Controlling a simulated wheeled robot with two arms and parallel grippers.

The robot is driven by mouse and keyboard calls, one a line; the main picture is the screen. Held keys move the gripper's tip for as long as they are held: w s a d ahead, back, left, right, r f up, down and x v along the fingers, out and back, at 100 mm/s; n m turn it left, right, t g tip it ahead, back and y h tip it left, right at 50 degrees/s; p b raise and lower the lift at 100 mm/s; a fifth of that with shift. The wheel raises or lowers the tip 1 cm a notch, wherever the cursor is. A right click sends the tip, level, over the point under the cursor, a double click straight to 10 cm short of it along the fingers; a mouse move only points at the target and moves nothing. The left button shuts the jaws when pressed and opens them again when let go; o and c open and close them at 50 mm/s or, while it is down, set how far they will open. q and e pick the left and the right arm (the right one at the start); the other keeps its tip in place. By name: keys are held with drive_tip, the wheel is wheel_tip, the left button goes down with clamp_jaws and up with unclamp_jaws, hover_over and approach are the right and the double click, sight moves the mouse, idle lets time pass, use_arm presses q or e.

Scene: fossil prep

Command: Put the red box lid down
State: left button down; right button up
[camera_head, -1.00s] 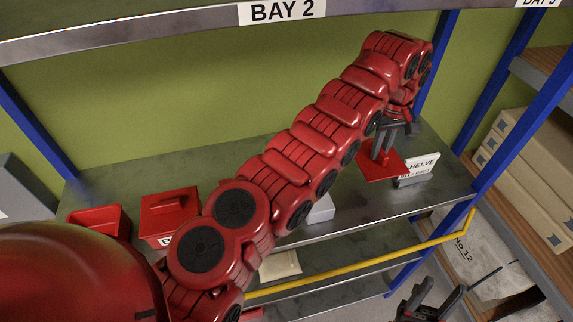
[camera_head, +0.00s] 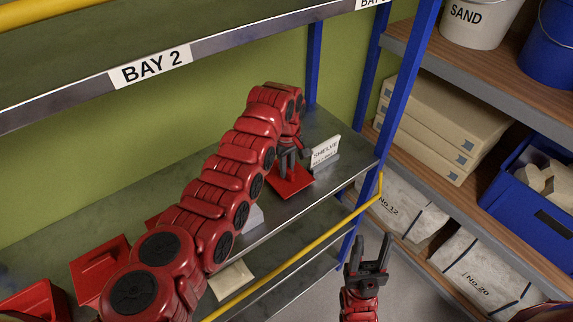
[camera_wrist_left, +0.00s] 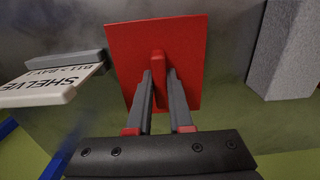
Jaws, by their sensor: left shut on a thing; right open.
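The red box lid (camera_head: 293,186) is a flat red square with an upright handle. It is level at the right end of the bay 2 shelf, beside the small "SHELVE" sign (camera_head: 325,151). I cannot tell whether it touches the shelf. My left gripper (camera_head: 287,163) points down and is shut on the handle. In the left wrist view the lid (camera_wrist_left: 188,35) spreads beyond the fingers (camera_wrist_left: 158,90), and its handle (camera_wrist_left: 158,62) sits between them. My right gripper (camera_head: 370,256) is open and empty, in front of the shelf.
Red boxes (camera_head: 98,264) stand at the shelf's left end. A pale grey block (camera_wrist_left: 288,50) is near the lid in the left wrist view. A yellow bar (camera_head: 300,258) runs along the shelf front. A blue post (camera_head: 400,85) stands right of the shelf.

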use_arm(q)
drive_tip(key=shift+f, duration=0.3)
drive_tip(key=shift+f, duration=0.15)
drive_tip(key=c, duration=0.8)
unclamp_jaws()
drive_tip(key=shift+b, duration=0.3)
drive_tip(key=shift+r, duration=0.25)
wheel_tip(320, 180, up, 4)
drive_tip(key=b, duration=0.3)
drive_tip(key=shift+w+r, duration=0.15)
wheel_tip(320, 180, up, 5)
drive_tip(key=shift+b, duration=1.1)
drive_tip(key=shift+r+b, duration=0.45)
drive_tip(key=shift+r, duration=0.8)
